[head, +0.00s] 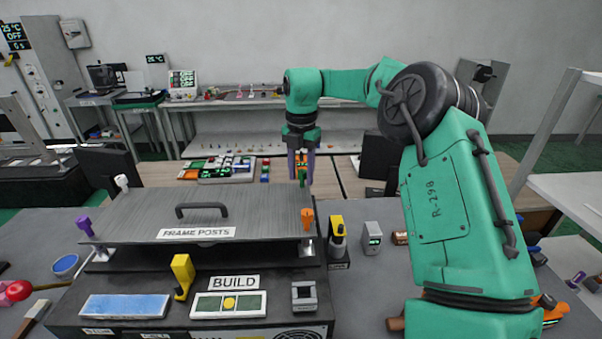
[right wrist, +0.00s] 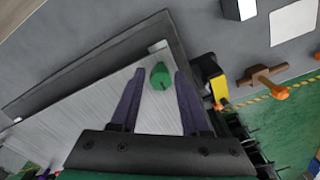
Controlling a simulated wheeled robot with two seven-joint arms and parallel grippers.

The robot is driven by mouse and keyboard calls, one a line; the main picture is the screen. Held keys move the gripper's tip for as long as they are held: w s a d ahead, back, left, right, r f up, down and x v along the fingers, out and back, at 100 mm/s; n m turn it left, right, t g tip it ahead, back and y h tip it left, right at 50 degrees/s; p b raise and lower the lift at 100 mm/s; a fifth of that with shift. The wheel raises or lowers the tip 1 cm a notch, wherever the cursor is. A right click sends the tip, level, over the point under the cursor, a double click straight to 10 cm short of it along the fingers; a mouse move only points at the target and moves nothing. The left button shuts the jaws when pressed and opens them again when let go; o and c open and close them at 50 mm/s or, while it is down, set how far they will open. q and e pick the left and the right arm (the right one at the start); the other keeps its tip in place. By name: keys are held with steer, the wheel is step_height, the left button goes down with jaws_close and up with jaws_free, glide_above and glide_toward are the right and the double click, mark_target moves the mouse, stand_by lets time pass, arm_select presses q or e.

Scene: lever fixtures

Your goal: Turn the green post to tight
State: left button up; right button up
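The green post (right wrist: 160,76) stands at a corner of the grey metal plate (right wrist: 75,130). In the head view the green post (head: 303,174) shows at the plate's far right corner, partly covered by my right gripper (head: 301,170). My right gripper comes down from above. In the right wrist view its two purple fingers (right wrist: 157,85) are spread, one on each side of the green post, with a gap to it on both sides. My left gripper is not in view.
The plate, labelled FRAME POSTS, also bears a white post (head: 121,182), a purple post (head: 84,226), an orange post (head: 308,219) and a dark handle (head: 203,208). A yellow lever (head: 182,275) stands in front. A yellow-and-black fixture (head: 338,238) stands right of the plate.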

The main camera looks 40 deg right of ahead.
stand_by(0.3)
step_height(320, 180, up, 6)
steer(key=shift+r, duration=0.1)
step_height(320, 180, up, 8)
steer(key=p, duration=0.3)
steer(key=shift+r+p, duration=0.15)
steer(key=shift+p, duration=0.25)
